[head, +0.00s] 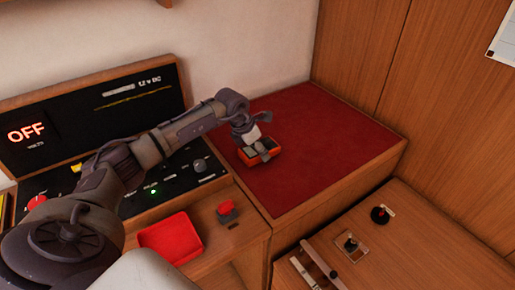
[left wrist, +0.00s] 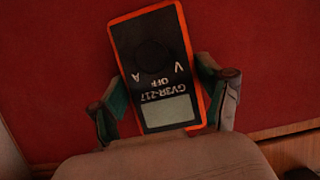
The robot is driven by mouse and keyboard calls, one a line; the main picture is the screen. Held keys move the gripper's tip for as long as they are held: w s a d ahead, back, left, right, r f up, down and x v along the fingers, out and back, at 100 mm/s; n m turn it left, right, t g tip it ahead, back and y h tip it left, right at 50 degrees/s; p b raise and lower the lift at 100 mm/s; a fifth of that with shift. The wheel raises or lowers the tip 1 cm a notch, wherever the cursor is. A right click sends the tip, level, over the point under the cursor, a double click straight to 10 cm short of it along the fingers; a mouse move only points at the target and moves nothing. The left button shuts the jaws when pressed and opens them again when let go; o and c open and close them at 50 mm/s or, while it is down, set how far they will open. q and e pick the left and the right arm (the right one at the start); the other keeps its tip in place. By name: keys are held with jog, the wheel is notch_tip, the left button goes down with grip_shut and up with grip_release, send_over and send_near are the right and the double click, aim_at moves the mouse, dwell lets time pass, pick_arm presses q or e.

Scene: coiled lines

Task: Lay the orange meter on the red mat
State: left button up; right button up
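The orange meter (left wrist: 158,62) has an orange rim, a black face and a grey screen. In the left wrist view it lies face up and slightly turned against the red mat (left wrist: 50,60). In the head view the meter (head: 262,157) appears to rest on the near left part of the red mat (head: 330,140), partly hidden by the gripper. My left gripper (left wrist: 168,100) is over its screen end, with a finger on each side. The fingers are spread, with a gap at the left finger; the right one is very close to the rim. My right gripper is not in view.
A control panel (head: 90,110) with a lit OFF display stands at left. A red tray (head: 171,238) and a red button (head: 226,209) are in front of it. A wooden surface with small controls (head: 380,214) is at lower right. The mat's far right part is clear.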

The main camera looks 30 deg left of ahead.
pick_arm(q)
jog(key=shift+o, duration=1.4)
jog(key=shift+r, duration=0.3)
jog(key=shift+s+r, duration=0.1)
jog(key=shift+r, duration=0.15)
jog(key=b+v, duration=0.2)
jog(key=v, duration=0.7)
jog(key=shift+s+a+r, duration=0.1)
jog(key=shift+s+r, duration=0.05)
jog(key=shift+r, duration=0.2)
jog(key=shift+v, duration=0.75)
